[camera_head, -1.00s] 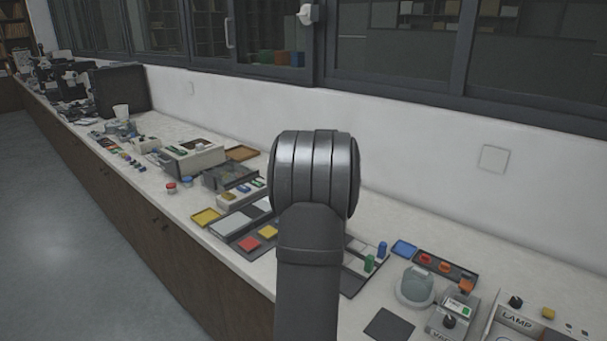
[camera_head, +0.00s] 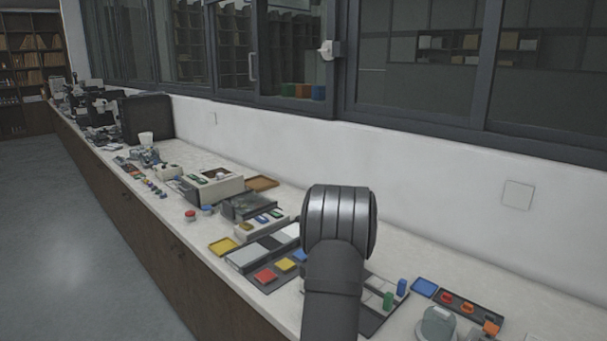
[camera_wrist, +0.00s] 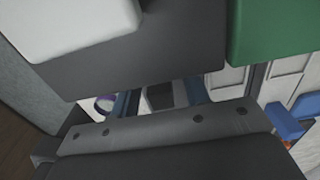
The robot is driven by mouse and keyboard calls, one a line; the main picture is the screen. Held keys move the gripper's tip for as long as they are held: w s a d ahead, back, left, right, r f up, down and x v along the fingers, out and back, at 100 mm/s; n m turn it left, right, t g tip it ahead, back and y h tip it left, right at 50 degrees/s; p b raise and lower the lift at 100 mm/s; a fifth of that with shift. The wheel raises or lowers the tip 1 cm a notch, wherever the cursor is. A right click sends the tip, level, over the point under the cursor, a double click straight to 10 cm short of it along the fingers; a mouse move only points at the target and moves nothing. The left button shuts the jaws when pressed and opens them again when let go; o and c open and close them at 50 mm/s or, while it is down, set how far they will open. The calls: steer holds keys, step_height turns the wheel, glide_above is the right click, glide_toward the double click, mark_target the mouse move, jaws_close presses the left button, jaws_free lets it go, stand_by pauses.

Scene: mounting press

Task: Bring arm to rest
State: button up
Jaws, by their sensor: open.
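In the head view my arm rises from the bottom edge, its rounded grey joint standing in front of the bench. My gripper is hidden behind it there. In the wrist view my gripper (camera_wrist: 160,96) is open, with its dark fingers apart beyond a dark bolted plate. A large white block shape (camera_wrist: 75,25) and a green shape (camera_wrist: 280,28) fill the top of that view, very close to the camera. I cannot tell what they are or whether the gripper touches them. Nothing is seen held between the fingers.
A long pale bench (camera_head: 440,255) runs along a white wall under windows. Trays, a red square (camera_head: 265,275), a green cylinder (camera_head: 388,301), a blue tray (camera_head: 424,287) and a rounded grey device (camera_head: 437,326) lie around my arm. Open floor (camera_head: 95,255) is at the left.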

steer(key=shift+s+d, duration=0.2)
steer(key=shift+d, duration=0.05)
steer(key=shift+r, duration=0.1)
